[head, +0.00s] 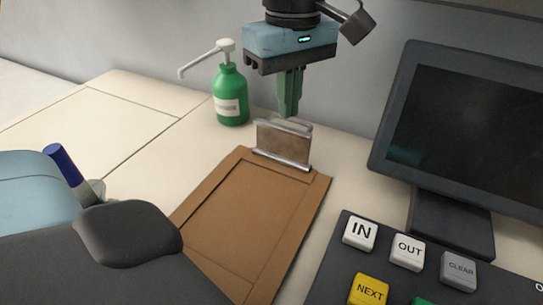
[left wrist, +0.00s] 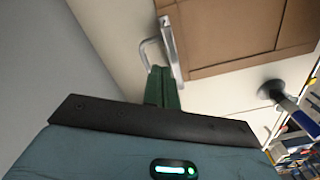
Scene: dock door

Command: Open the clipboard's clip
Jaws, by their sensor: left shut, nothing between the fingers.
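The brown clipboard (head: 245,215) lies flat on the pale counter and has a silver clip (head: 283,145) at its far end. The clip's plate stands up from the board, with a thin lever loop at its top. I cannot tell whether its jaw is lifted off the board. My left gripper (head: 289,114) points down at the clip's far side, its green fingers shut and empty, tips close to the loop. In the left wrist view the fingertips (left wrist: 160,72) are beside the clip (left wrist: 168,45); contact is unclear.
A green pump bottle (head: 230,98) stands left of the clip, near the wall. A dark monitor (head: 465,125) and a keypad (head: 385,270) with labelled keys are on the right. A blue-handled object (head: 65,165) stands at the left, partly hidden. The counter's left part is clear.

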